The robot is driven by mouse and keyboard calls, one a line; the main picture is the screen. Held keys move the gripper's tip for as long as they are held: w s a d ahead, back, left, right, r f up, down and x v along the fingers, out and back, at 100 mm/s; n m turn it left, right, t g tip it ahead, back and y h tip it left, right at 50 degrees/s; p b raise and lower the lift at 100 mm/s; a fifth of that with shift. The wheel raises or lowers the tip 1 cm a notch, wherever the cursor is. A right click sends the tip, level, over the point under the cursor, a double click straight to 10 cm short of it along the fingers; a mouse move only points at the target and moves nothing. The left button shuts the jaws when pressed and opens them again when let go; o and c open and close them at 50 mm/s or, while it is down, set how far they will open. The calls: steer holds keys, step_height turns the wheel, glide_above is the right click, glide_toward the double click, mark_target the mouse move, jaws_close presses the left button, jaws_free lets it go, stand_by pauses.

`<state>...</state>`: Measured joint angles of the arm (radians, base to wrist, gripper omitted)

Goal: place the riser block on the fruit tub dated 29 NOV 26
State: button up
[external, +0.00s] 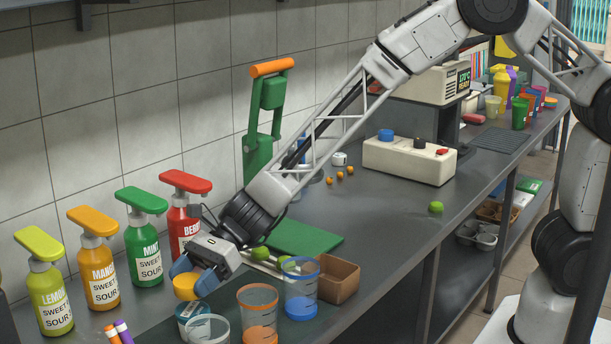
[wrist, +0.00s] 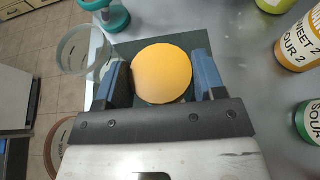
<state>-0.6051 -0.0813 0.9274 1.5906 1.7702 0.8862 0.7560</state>
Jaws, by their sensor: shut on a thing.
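The riser block appears to be the round orange-yellow piece (external: 186,287) between my gripper's blue fingertips. In the wrist view its flat round top (wrist: 163,75) faces the camera. My gripper (external: 194,275) is shut on it, with a finger on each side. A small tub with teal and white markings (external: 193,313) stands just below and in front of the block in the external view; I cannot read any date on it. In the wrist view the block hides what is directly under it, and I cannot tell whether block and tub touch.
A clear cup (external: 208,330), an orange-rimmed cup (external: 258,314) and a blue-rimmed cup (external: 300,290) stand close by. Several syrup bottles, including the mint one (external: 143,240), line the wall side. A brown box (external: 338,277) and green board (external: 303,239) lie beyond.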

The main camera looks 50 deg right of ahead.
mark_target(196, 307)
steer(key=shift+f, duration=1.85)
steer(key=shift+f, duration=0.1)
steer(key=o, duration=0.9)
steer(key=shift+o, duration=0.2)
steer(key=shift+d, duration=0.15)
steer(key=shift+d+r, duration=0.4)
steer(key=shift+d, duration=0.2)
steer(key=v, duration=1)
steer(key=shift+d, duration=0.2)
steer(key=shift+r, duration=0.2)
